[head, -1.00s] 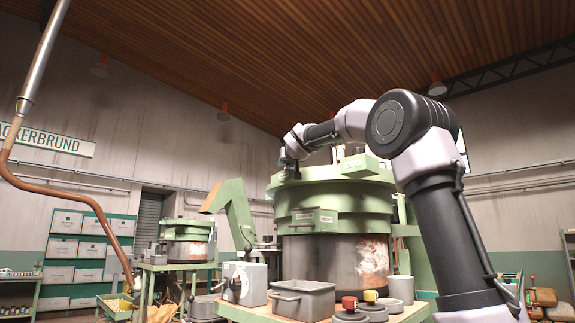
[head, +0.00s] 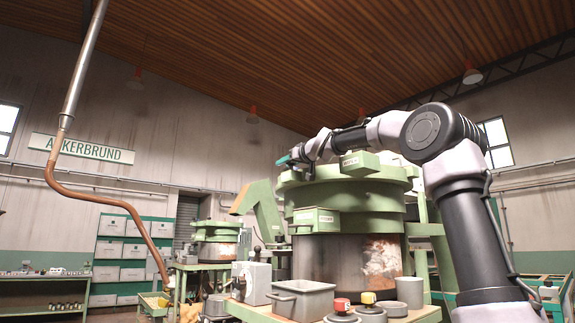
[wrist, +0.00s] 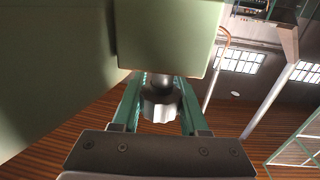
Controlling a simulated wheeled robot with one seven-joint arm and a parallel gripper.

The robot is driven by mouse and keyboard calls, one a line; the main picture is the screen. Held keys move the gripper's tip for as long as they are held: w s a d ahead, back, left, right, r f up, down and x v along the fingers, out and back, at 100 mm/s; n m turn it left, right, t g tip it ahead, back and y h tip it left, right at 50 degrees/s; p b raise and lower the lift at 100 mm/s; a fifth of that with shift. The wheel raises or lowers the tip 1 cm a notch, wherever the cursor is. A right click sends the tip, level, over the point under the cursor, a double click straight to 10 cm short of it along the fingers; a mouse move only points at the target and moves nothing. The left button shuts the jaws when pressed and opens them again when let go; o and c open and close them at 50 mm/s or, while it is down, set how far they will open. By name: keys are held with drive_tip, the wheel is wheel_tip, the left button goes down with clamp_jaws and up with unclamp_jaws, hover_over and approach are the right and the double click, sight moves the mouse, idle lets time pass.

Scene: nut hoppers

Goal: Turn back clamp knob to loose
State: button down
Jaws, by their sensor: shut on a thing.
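In the head view my gripper (head: 286,159) is at the upper left rim of the big green hopper machine (head: 345,196). The knob cannot be made out there. No marking showing tight or loose is readable.
A grey bin (head: 303,298), a white box (head: 251,281) and red and yellow buttons (head: 342,304) sit on the bench below the hopper. A copper pipe (head: 108,203) hangs at the left. A smaller green machine (head: 216,243) stands behind.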

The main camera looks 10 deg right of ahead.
drive_tip(key=shift+a+f+n+g+y, duration=0.1)
drive_tip(key=shift+f+n+g+y, duration=0.1)
drive_tip(key=shift+n+g+y, duration=0.4)
drive_tip(key=shift+c, duration=2.1)
unclamp_jaws()
drive_tip(key=shift+r, duration=0.1)
wheel_tip(320, 180, up, 10)
